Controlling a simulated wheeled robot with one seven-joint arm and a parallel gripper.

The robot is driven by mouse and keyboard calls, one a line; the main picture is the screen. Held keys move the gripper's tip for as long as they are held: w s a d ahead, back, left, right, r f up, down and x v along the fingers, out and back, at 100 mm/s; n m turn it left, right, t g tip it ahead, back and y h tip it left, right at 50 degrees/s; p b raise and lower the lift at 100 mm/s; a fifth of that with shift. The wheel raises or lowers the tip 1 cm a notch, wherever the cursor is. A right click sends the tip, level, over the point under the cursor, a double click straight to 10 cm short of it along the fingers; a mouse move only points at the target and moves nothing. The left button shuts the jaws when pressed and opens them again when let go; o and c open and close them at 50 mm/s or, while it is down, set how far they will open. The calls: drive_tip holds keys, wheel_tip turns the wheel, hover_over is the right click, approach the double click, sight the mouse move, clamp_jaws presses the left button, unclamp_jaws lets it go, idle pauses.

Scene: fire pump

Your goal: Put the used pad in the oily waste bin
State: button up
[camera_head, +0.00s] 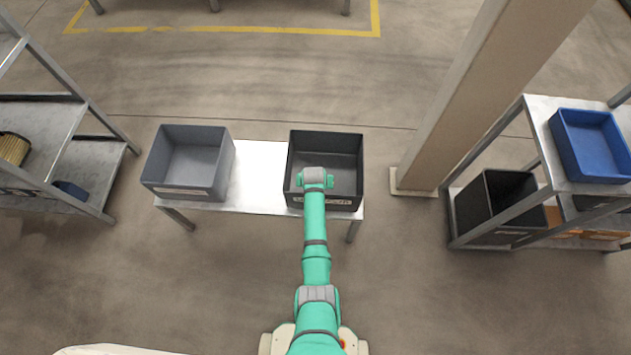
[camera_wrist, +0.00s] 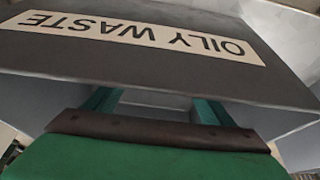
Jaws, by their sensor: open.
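The oily waste bin (camera_head: 297,160) is a dark open box on the right end of a low table. Its front label (camera_wrist: 135,35) reads OILY WASTE, upside down in the wrist view. My arm's end is over this bin in the head view, with the fingers hidden below it. In the wrist view my gripper (camera_wrist: 157,106) is open. Its teal fingers are apart and pass behind the labelled wall, so they reach inside the rim. Only a bare grey strip shows between them. I cannot see the used pad in either view; the lower part of the bin is partly hidden.
A grey open bin (camera_head: 187,160) stands on the left end of the table (camera_head: 258,176). A beige column (camera_head: 455,110) and a shelf with a blue tray (camera_head: 590,145) and black bin (camera_head: 492,205) stand right. Another shelf (camera_head: 85,165) stands left. Floor in front is clear.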

drive_tip(key=v, duration=0.7)
drive_tip(key=shift+a, duration=0.1)
idle(0.5)
